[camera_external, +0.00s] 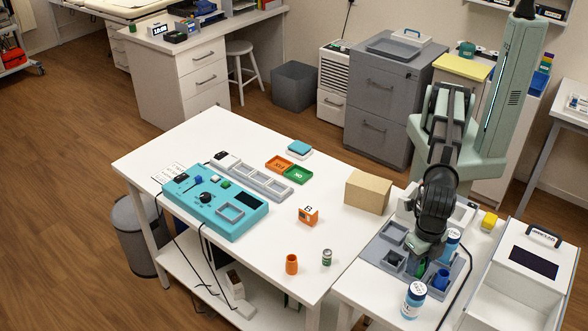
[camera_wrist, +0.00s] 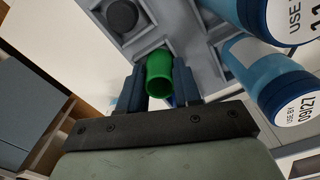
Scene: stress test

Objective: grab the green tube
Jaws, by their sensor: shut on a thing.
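The green tube (camera_wrist: 159,73) is between the two dark blue fingers of my gripper (camera_wrist: 165,88) in the wrist view, and its open end faces the camera. My gripper is shut on it. In the external view the green tube (camera_external: 422,268) shows only as a small patch below my gripper (camera_external: 427,256), by the grey tray (camera_external: 375,256). My arm hides most of it there. I cannot tell whether the tube still touches the tray.
Blue-labelled bottles with white caps (camera_external: 414,300) stand close to my gripper, and a blue tube (camera_external: 441,279) is beside it. A white box (camera_external: 535,262) is at the right.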

